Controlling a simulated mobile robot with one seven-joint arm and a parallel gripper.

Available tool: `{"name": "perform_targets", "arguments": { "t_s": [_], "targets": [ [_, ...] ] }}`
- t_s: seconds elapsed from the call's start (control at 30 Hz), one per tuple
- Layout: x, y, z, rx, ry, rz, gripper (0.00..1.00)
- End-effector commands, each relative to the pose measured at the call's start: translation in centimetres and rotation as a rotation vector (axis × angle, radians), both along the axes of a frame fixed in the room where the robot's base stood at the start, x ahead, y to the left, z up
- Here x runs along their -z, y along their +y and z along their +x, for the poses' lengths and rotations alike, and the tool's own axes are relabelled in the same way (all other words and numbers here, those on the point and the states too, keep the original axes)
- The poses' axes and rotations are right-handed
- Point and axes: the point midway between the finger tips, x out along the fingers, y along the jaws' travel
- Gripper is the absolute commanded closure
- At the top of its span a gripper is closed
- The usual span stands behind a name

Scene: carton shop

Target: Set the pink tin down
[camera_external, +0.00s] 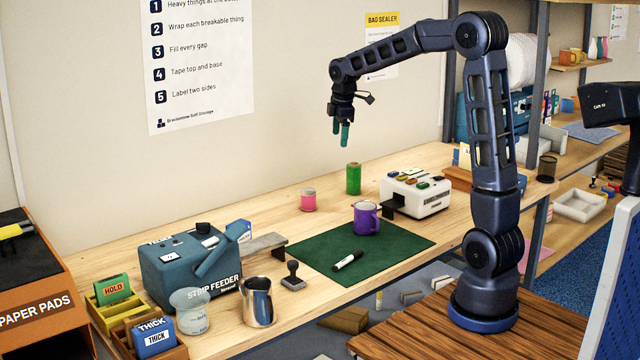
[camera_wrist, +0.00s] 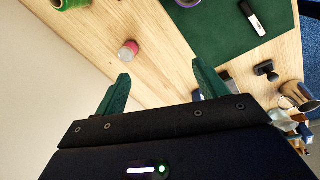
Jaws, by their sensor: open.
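A green mat (camera_external: 380,264) carries a purple mug (camera_external: 366,218) and a marker (camera_external: 348,261). Bare bench surrounds the pink tin.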

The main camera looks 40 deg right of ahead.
Motion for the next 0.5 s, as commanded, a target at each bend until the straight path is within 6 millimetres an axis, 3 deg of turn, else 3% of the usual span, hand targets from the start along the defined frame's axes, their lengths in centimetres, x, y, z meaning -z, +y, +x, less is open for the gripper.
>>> {"name": "perform_targets", "arguments": {
  "t_s": [0.03,0.23,0.5],
  "targets": [
    [-1.0,0.2,-1.8,0.041,-0.016,0.005,0.28],
    [-3.5,0.4,-8.2,0.225,-0.066,0.035,0.28],
    [-5.1,0.8,-16.9,0.469,-0.132,0.093,0.28]
  ]
}}
